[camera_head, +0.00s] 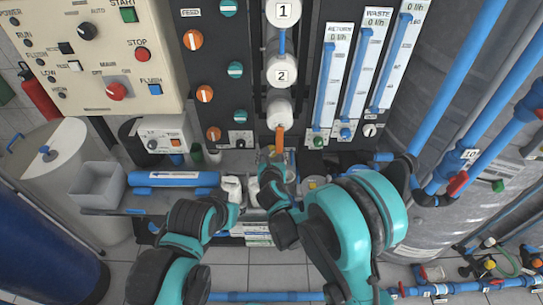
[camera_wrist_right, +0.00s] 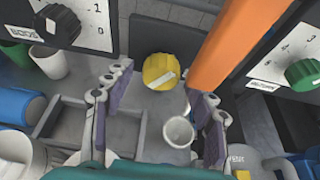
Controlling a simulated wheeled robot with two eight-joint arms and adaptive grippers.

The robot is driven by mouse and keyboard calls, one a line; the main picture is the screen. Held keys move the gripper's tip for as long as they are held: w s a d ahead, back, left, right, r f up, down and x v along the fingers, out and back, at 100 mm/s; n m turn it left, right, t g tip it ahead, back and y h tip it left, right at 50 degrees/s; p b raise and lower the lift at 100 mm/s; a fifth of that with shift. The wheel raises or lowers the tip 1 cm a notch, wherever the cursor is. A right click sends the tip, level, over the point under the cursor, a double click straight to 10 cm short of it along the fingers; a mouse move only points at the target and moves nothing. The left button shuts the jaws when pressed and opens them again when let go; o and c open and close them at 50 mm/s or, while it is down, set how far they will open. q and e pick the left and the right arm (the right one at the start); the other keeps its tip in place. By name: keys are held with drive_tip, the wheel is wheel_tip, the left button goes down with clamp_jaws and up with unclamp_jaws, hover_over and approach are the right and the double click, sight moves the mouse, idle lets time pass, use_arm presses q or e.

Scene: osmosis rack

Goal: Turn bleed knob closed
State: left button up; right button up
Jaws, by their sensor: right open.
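A yellow knob (camera_wrist_right: 160,70) with a white pointer bar, which I take to be the bleed knob, shows in the right wrist view. The bar is slanted, and I cannot read a label on the knob. My right gripper (camera_wrist_right: 165,84) is open, its two fingers on either side of the knob in the picture. Whether they touch it I cannot tell. In the head view my right gripper (camera_head: 277,170) is below the orange pipe, with the knob not clearly visible. My left arm ends near small white objects, and its gripper (camera_head: 231,203) is too unclear to read.
An orange pipe (camera_wrist_right: 235,45) stands close right of the knob. A black knob (camera_wrist_right: 62,20) and a green knob (camera_wrist_right: 306,73) sit on panels to either side. A small white cup (camera_wrist_right: 178,132) is between the fingers. A grey bin (camera_head: 98,185) stands at left.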

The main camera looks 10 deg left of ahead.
drive_tip(key=c, duration=1.2)
drive_tip(key=shift+o, duration=0.2)
drive_tip(key=shift+m, duration=0.3)
drive_tip(key=shift+d+f+m+y+b, duration=0.1)
drive_tip(key=shift+d+m+y+b, duration=0.05)
drive_tip(key=shift+m+y+b, duration=1.45)
drive_tip(key=shift+m+b, duration=0.4)
drive_tip(key=shift+m+y+b, duration=0.9)
drive_tip(key=shift+m+b, duration=0.2)
drive_tip(key=shift+m, duration=0.4)
